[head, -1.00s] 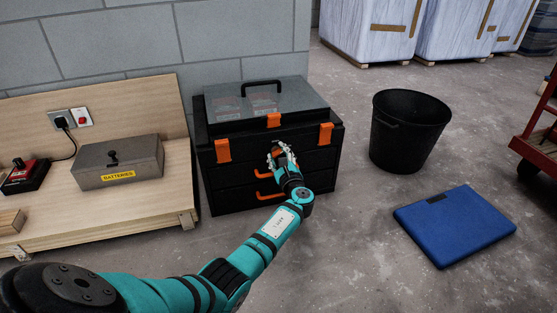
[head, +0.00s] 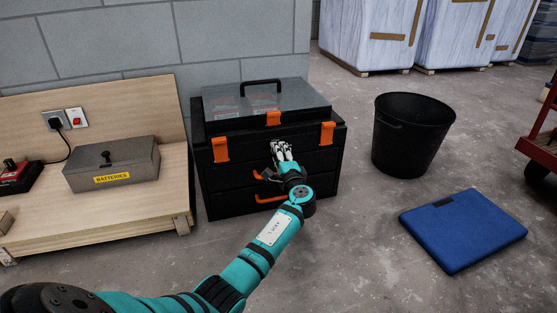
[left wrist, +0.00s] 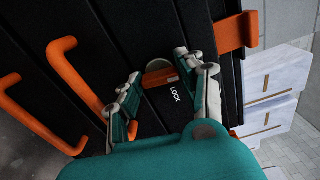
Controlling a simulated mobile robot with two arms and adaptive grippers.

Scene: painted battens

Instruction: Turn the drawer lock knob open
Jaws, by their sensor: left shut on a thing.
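The black tool chest (head: 225,190) stands on the floor against the block wall, with orange latches and orange drawer handles. The lock knob (left wrist: 158,66) is a round grey piece with an orange bar on the chest front, beside a white LOCK label (left wrist: 175,95). My left gripper (head: 281,146) reaches the upper part of the chest front and hides the knob in the head view. In the left wrist view its fingertips (left wrist: 158,70) are on either side of the knob, shut on it. My right gripper is in neither view.
Orange drawer handles (left wrist: 80,85) stick out close beside my left fingers. A wooden bench (head: 140,208) with a grey batteries box (head: 112,165) is at left. A black bin (head: 410,140) and a blue case (head: 463,232) stand on the floor at right.

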